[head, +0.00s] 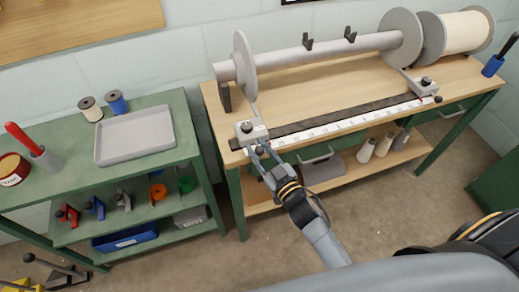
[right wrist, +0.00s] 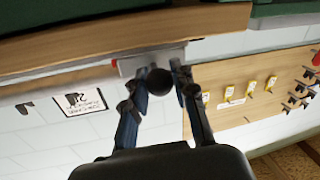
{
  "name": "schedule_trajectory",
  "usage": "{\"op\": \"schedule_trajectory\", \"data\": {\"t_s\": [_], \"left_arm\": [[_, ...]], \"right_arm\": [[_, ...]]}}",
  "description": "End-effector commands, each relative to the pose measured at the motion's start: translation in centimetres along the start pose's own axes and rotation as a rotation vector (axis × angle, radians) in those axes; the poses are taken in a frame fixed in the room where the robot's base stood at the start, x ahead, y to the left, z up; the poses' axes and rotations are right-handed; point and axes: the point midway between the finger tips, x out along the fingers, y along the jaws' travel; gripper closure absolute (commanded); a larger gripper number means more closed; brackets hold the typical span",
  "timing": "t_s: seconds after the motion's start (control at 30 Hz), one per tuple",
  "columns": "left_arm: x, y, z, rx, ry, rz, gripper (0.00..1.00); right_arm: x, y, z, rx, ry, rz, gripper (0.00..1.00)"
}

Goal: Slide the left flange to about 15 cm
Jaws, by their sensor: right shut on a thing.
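The left flange (head: 243,68) is a grey disc on the left part of the grey beam tube (head: 330,52). An arm joins it to a light grey slider block (head: 250,132) at the left end of the white ruler (head: 340,122). My right gripper (head: 262,155) is at the front of this block, shut on its dark round knob (right wrist: 159,82). In the right wrist view, the fingers stand on both sides of the knob. The right flange (head: 400,40) is far to the right, with its own slider block (head: 424,86). The ruler's numbers are too small to read. My left gripper is out of view.
The wooden bench top (head: 290,95) carries the beam and a dark rail along its front edge. The ruler between the two blocks looks clear. A green shelf unit (head: 150,190) with a grey tray (head: 135,136) stands left. Cones (head: 366,150) sit on the bench's lower shelf.

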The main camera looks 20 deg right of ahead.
Motion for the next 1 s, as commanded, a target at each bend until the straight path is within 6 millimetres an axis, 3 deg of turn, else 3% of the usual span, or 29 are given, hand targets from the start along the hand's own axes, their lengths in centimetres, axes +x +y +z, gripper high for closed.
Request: {"op": "schedule_trajectory", "data": {"t_s": [0.17,0.6,0.77,1.0], "left_arm": [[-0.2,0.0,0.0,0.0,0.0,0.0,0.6],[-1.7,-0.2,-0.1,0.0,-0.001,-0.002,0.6],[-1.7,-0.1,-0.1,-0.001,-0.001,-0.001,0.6],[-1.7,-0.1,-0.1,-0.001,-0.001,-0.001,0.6]], "right_arm": [[-0.2,0.7,0.2,-0.001,-0.003,0.0,1.0],[-2.4,11.4,2.4,-0.004,-0.007,0.0,1.0],[-2.7,12.7,2.7,0.001,-0.004,-0.001,1.0],[-2.8,12.8,2.8,0.003,-0.005,-0.002,1.0]]}}
